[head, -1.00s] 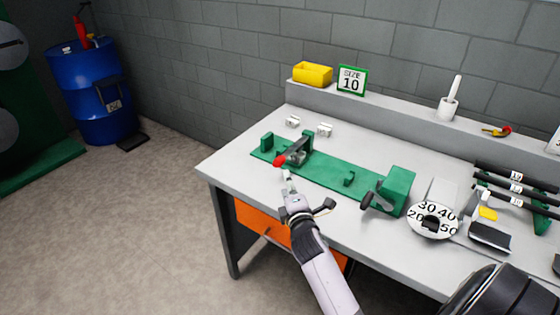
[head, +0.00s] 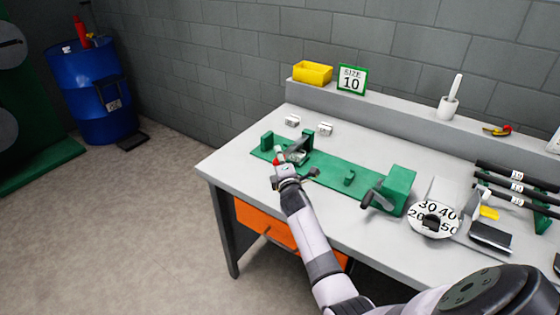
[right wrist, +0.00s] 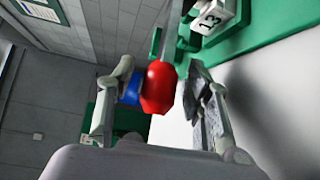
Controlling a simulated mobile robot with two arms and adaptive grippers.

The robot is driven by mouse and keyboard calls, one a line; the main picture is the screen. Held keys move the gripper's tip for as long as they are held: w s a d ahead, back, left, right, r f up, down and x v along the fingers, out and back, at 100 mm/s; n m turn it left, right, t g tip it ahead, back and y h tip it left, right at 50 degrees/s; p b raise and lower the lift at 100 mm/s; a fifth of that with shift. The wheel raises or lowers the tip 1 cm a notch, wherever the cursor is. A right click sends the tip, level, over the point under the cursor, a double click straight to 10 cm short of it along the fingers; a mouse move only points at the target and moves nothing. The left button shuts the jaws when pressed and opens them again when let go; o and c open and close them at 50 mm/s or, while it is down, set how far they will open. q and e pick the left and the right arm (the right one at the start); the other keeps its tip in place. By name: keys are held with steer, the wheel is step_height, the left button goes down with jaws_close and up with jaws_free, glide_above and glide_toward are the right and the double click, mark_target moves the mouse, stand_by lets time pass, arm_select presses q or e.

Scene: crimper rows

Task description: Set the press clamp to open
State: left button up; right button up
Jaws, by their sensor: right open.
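The press clamp is a dark lever (head: 296,147) on a long green base plate (head: 328,172) at the bench's left part. The lever's end has a red knob (head: 278,161), partly hidden by my gripper in the head view. My left gripper is not in view.
Two small pale blocks (head: 292,121) (head: 325,129) lie behind the plate. A green vise block (head: 398,184) with a dark handle and a numbered dial (head: 433,219) stand to the right. The bench's front left is clear.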

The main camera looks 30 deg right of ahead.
jaws_close()
stand_by(0.6)
